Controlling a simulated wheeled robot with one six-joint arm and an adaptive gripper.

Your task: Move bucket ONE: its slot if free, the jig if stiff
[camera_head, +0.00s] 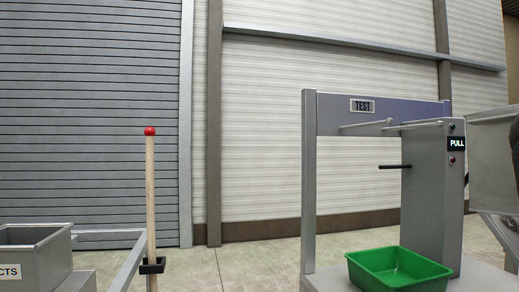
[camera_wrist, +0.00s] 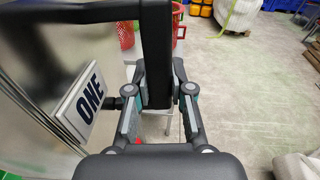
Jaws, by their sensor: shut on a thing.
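In the wrist view, my gripper (camera_wrist: 158,85) is shut on a thick black bar, with a finger on each side of it. The white plate reading ONE (camera_wrist: 88,103) is close by on the left, tilted in the picture. Grey metal (camera_wrist: 30,50) lies around and behind the plate. How the bar joins bucket ONE is not clear. In the head view, the jig (camera_head: 309,190) is a grey frame with a TEST sign (camera_head: 362,106), a PULL display (camera_head: 457,143) and a black rod (camera_head: 393,166). A grey metal body (camera_head: 492,150) is cut off at the right edge; I cannot tell whether it is the bucket.
A green tray (camera_head: 398,268) sits on the jig's base. A wooden stick with a red tip (camera_head: 150,131) stands at left beside a grey bin (camera_head: 35,250) labelled "...CTS". The wrist view shows a red basket (camera_wrist: 126,36) and a white sack (camera_wrist: 238,14) on the floor.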

